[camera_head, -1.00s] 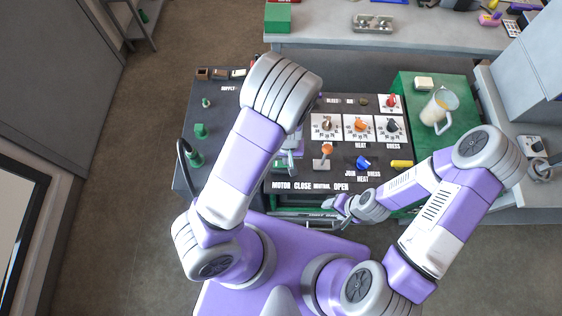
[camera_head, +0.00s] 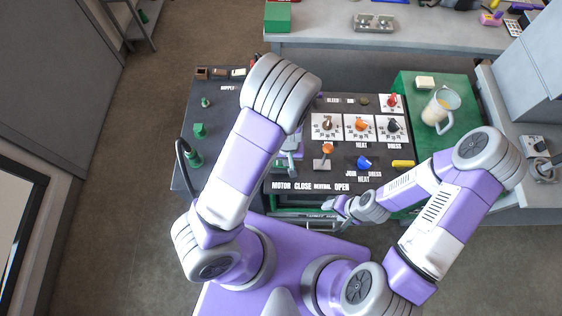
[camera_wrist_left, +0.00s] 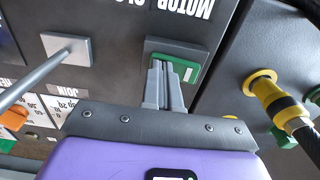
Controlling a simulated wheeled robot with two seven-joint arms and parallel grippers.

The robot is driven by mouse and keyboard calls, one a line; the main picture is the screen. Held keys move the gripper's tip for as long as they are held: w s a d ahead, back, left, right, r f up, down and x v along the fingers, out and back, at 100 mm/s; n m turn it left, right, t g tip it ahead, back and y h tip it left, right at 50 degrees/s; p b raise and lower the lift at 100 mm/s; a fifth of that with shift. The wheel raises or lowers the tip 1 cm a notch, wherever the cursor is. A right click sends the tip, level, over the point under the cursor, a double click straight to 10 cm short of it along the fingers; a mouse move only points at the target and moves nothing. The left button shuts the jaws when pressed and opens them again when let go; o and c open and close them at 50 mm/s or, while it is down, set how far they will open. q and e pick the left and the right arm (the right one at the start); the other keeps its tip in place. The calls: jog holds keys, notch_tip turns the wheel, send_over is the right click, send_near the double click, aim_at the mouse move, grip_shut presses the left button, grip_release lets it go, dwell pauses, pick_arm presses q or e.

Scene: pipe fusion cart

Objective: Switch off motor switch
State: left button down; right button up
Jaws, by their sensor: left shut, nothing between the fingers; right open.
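The motor switch is a green rocker in a dark frame. It shows in the left wrist view (camera_wrist_left: 188,64) by the MOTOR lettering, and my left fingers cover part of it. In the head view the switch sits above the MOTOR label, largely hidden by my left arm. My left gripper (camera_wrist_left: 164,72) is shut and empty, its fingertips at the switch's face; I cannot tell if they touch it or which way it is pressed. It also shows in the head view (camera_head: 291,160), partly hidden. My right gripper (camera_head: 332,203) is open and empty at the panel's front edge.
An orange-topped lever (camera_head: 326,151) stands close to the right of my left gripper. A blue knob (camera_head: 363,162) and several dials lie further right. A yellow hose fitting (camera_wrist_left: 277,97) shows right of the switch in the wrist view. A jug (camera_head: 440,108) stands on the green surface.

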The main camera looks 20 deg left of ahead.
pick_arm(q)
jog(key=shift+r, duration=0.1)
notch_tip(320, 180, up, 7)
jog(key=p, duration=0.6)
jog(key=shift+p, duration=0.4)
